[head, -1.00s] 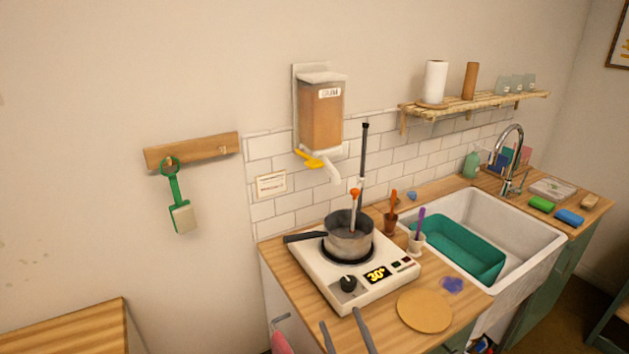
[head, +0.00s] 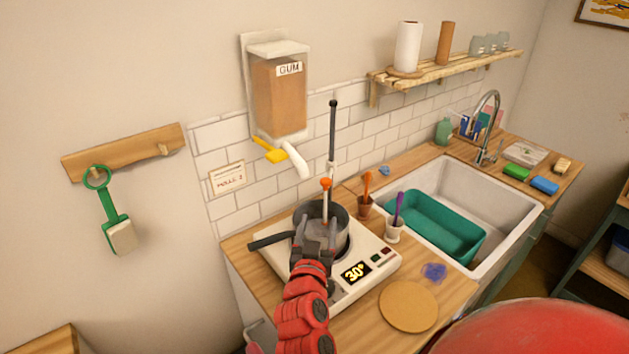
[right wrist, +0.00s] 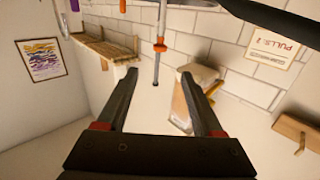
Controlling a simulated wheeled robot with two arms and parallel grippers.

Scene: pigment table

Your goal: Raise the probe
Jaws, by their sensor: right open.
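The probe is a thin upright rod with an orange collar (head: 326,184) and a dark upper part. Its lower end goes into the grey pot (head: 337,214) on the hotplate (head: 382,256), whose display reads 30°. In the head view my right gripper (head: 315,228) is in front of the pot and covers part of it. In the right wrist view the gripper (right wrist: 159,74) is open and empty. There the probe's collar (right wrist: 160,47) and rod show beyond the fingertips, roughly between them, with no visible contact. My left gripper is not in view.
A gum dispenser (head: 279,95) with a yellow lever hangs behind the hotplate. Two small cups (head: 364,208) (head: 394,232) holding an orange and a purple tool stand right of the pot. The pot's handle (head: 270,241) points left. A round wooden board (head: 408,306) lies at the front.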

